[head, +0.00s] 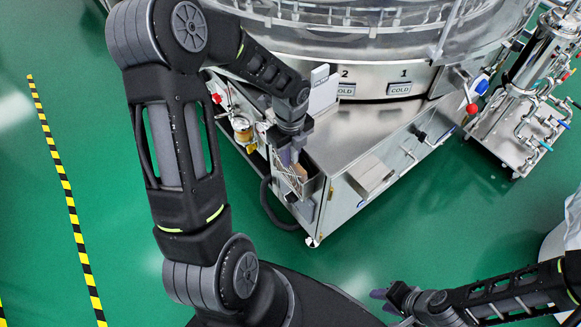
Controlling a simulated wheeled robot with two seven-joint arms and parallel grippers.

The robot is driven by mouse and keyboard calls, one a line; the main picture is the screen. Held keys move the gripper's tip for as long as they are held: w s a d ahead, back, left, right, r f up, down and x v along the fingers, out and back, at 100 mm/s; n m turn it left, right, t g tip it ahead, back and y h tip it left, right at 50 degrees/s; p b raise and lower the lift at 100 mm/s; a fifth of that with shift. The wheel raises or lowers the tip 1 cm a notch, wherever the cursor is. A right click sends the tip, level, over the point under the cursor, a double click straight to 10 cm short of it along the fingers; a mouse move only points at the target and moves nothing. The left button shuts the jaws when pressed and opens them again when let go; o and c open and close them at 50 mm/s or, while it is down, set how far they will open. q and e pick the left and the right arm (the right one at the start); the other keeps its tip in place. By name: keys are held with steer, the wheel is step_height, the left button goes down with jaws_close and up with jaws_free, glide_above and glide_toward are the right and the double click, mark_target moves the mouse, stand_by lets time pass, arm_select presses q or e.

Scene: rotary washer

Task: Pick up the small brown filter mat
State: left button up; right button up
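A small brown patch, which looks like the filter mat (301,172), shows in a small metal wire or sheet holder (312,187) at the left front corner of the washer. My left gripper (289,157) points down right at this holder, beside or over the brown patch. Its fingers are small and partly hidden by its own body, so I cannot tell whether they touch the mat. My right gripper (382,295) is low in the picture, over the green floor and away from the washer. Its finger gap is not clear.
The steel rotary washer (350,150) fills the upper middle, with a clear round guard on top. An amber-bowled gauge unit (242,130) and a dark hose (268,200) lie left of the holder. A piped filter unit (520,115) stands right. Green floor is open in front.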

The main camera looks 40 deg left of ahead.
arm_select(q)
jaws_close()
stand_by(1.4)
